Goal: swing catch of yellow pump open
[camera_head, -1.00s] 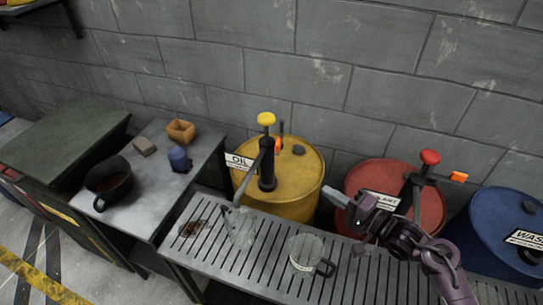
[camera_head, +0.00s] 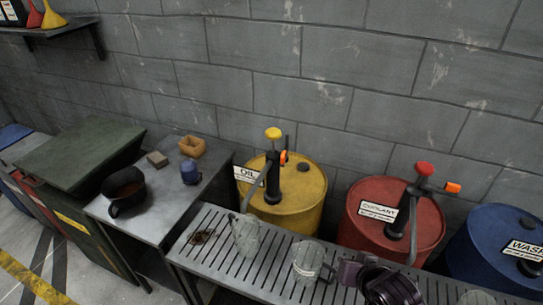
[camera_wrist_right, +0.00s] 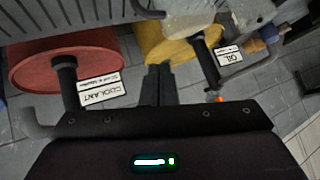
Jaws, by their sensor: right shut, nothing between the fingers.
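The pump with the yellow knob (camera_head: 273,134) stands upright on the yellow drum (camera_head: 312,200) marked OIL. Its orange-tipped catch (camera_head: 284,156) sticks out on the pump's right side in the head view. In the right wrist view the orange tip (camera_wrist_right: 219,99) shows just beyond the gripper body, right of the fingers. My right gripper (camera_wrist_right: 158,80) is shut and empty, apart from the catch, with the yellow drum (camera_wrist_right: 175,45) beyond its fingertips. In the head view only my right wrist shows at the bottom, right of the glass mug; the fingers are unclear. My left gripper is not in view.
A slatted bench (camera_head: 215,222) runs before the drums, with a glass jug (camera_head: 246,235) and a glass mug (camera_head: 307,262). The red COOLANT drum (camera_head: 362,212) and its pump (camera_head: 413,200) stand right of the yellow drum. A blue drum (camera_head: 490,235) stands farther right.

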